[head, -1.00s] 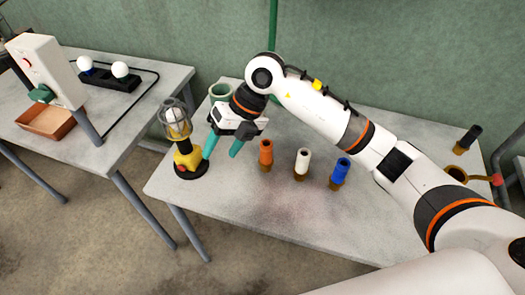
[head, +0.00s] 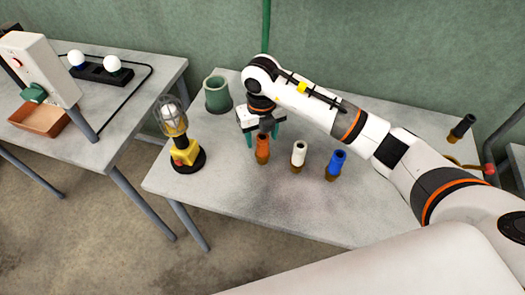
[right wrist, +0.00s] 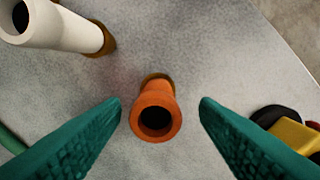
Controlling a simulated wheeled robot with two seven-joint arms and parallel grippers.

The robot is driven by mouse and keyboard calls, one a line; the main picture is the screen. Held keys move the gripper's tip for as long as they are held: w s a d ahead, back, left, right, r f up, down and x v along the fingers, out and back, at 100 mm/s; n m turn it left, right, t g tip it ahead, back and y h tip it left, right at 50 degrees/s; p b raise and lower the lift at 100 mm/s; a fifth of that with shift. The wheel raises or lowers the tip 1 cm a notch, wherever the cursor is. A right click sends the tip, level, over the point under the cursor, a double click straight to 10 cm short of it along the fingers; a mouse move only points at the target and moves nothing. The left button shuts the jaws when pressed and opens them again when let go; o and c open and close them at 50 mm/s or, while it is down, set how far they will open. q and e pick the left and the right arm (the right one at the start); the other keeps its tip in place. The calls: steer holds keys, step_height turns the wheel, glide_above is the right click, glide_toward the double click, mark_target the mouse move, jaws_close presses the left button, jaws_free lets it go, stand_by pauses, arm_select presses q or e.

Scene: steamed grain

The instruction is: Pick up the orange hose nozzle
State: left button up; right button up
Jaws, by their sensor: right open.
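The orange hose nozzle (head: 262,148) stands upright on the grey table, at the left end of a row with a white and a blue nozzle. My right gripper (head: 262,134) is open, with its green fingers just behind and around the top of the orange nozzle. In the right wrist view the orange nozzle (right wrist: 155,115) shows its open mouth midway between the two spread fingertips (right wrist: 161,103), with a gap on each side. My left gripper is not in view.
The white nozzle (head: 299,155) and blue nozzle (head: 336,163) stand to the right. A caged lamp on a yellow and black base (head: 186,155) stands to the left, and a green cup (head: 217,93) behind it. The front of the table is clear.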

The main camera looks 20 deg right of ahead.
mark_target(263, 149)
steer(key=shift+s+d+f, duration=0.1)
steer(key=shift+d+f, duration=0.05)
steer(key=shift+f, duration=1.55)
steer(key=shift+c, duration=0.3)
jaws_close()
